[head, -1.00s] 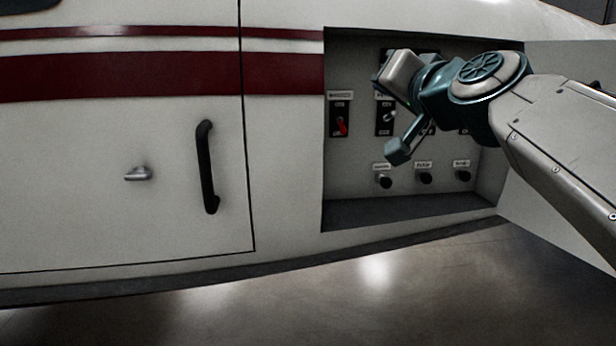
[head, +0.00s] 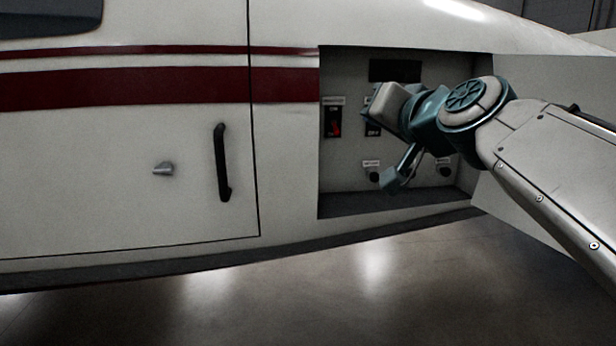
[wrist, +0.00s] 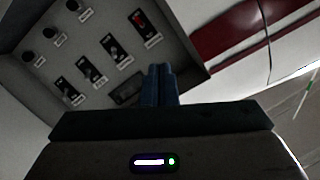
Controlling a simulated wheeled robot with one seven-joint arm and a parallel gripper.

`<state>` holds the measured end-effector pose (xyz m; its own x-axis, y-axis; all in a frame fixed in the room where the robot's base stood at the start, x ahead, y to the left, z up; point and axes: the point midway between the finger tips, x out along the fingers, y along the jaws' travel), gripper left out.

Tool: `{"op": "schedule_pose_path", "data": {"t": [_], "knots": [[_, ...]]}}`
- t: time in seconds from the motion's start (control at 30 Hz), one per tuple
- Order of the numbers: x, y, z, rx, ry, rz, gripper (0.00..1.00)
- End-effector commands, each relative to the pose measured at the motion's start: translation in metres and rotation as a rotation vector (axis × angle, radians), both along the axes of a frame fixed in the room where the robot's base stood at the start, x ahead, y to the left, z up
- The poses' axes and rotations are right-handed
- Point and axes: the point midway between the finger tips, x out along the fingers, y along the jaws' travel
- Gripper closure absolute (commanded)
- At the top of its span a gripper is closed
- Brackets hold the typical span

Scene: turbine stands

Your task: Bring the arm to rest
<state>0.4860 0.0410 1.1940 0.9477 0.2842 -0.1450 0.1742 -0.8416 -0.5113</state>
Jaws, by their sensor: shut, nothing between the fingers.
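My arm reaches in from the right of the head view, bent at a teal joint. My gripper shows in the wrist view (wrist: 159,72) with its two blue fingers together and nothing between them. In the head view the hand is in front of the recessed switch panel (head: 345,170), and its fingertips are hidden. The wrist view also shows the panel (wrist: 150,60), with a gap between it and the fingers. A red-levered switch (head: 335,126) is left of the hand; it also shows in the wrist view (wrist: 139,19).
Several black switches and round knobs (wrist: 50,33) sit on the panel. A white door with a black handle (head: 221,162) and a small silver latch (head: 164,168) is to the left. An open flap (head: 550,95) is behind my arm. The floor (head: 300,300) below is clear.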

Motion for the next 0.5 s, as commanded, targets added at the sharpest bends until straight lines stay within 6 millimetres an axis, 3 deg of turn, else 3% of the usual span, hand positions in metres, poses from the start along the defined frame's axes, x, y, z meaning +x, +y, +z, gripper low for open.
{"op": "schedule_pose_path", "data": {"t": [0.27, 0.5], "knots": [[-0.010, 0.004, -0.028, -0.090, 0.162, 0.029, 1.00], [-0.042, 0.003, -0.077, -0.231, 0.427, 0.069, 1.00]]}}
